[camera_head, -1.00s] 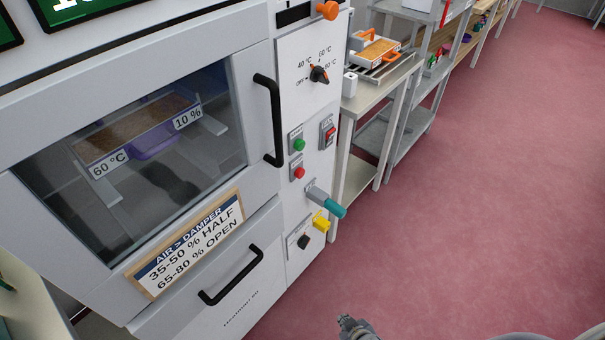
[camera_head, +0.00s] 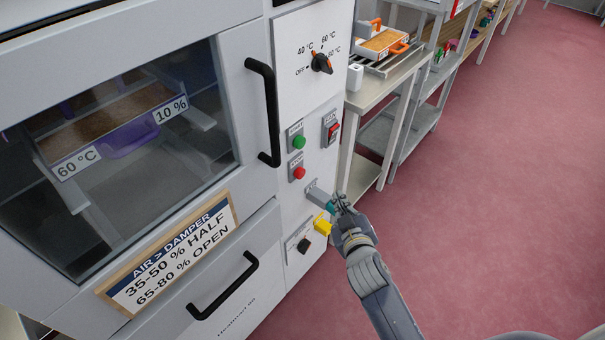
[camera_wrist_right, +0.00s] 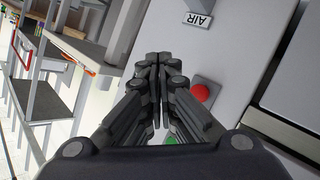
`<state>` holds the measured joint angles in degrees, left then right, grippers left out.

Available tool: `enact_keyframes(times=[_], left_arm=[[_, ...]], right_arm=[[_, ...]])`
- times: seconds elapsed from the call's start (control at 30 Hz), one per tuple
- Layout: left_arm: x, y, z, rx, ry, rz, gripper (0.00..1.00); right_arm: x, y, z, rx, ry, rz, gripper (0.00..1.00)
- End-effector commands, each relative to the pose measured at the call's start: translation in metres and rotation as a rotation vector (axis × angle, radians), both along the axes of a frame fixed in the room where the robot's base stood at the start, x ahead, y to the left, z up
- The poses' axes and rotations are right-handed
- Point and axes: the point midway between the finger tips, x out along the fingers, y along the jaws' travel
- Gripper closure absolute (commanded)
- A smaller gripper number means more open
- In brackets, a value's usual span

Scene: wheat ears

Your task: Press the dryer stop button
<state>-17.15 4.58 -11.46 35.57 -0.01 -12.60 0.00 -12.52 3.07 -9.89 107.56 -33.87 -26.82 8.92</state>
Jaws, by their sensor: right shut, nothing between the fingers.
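The dryer (camera_head: 258,213) is a large white cabinet on the left in the head view. Its red stop button (camera_head: 299,173) sits on the front panel, below the green button (camera_head: 298,142). In the wrist view the red button (camera_wrist_right: 200,93) shows just right of my fingers, and the green button (camera_wrist_right: 171,141) is partly hidden behind them. My right gripper (camera_head: 340,203) is shut and empty, to the right of and below the red button, in front of the teal-tipped air lever (camera_head: 318,194). In the wrist view its closed fingers (camera_wrist_right: 158,62) are apart from the red button. My left gripper is not in view.
A temperature dial (camera_head: 321,63) and a red rocker switch (camera_head: 333,130) are on the same panel. A yellow knob (camera_head: 322,225) sits below the lever. A black door handle (camera_head: 265,112) sticks out left of the buttons. The red floor (camera_head: 480,200) at right is clear.

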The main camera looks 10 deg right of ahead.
Motion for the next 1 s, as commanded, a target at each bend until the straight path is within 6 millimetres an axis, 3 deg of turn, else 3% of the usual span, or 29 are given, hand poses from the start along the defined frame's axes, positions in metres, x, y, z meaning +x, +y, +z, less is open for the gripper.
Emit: enact_keyframes(times=[0.47,1.0], left_arm=[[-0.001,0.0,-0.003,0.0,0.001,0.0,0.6],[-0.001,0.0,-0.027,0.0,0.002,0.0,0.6]], right_arm=[[0.005,0.004,0.0,0.001,-0.002,0.0,1.0],[0.059,0.046,0.0,0.002,-0.002,-0.001,1.0]])
